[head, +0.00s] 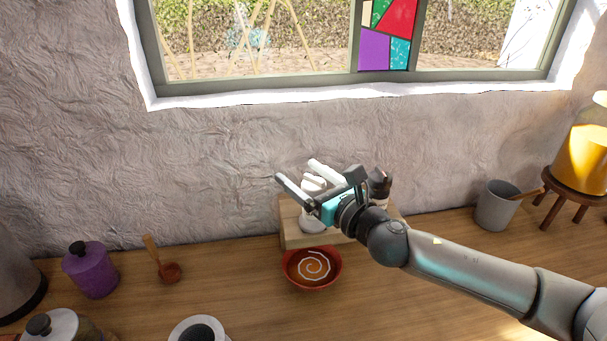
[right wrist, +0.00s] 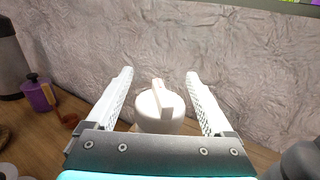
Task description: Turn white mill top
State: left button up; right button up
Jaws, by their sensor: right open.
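The white mill (head: 312,222) stands upright on a wooden block (head: 293,235) by the wall, partly hidden by my right gripper (head: 296,169). In the right wrist view the mill's white top (right wrist: 151,103) shows, with a raised bar across it. My right gripper is open, and its fingers (right wrist: 158,75) lie on either side of the top, with a gap visible on each side. I cannot tell whether the fingers are level with the top. My left gripper is not in view.
A dark mill (head: 380,184) stands just right, partly behind my gripper. A red bowl (head: 313,268) of soup sits in front of the block. A grey cup (head: 495,207) is to the right, a purple jar (head: 90,270) to the left.

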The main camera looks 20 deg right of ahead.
jog(key=shift+c, duration=0.2)
grip_shut()
dwell(0.5)
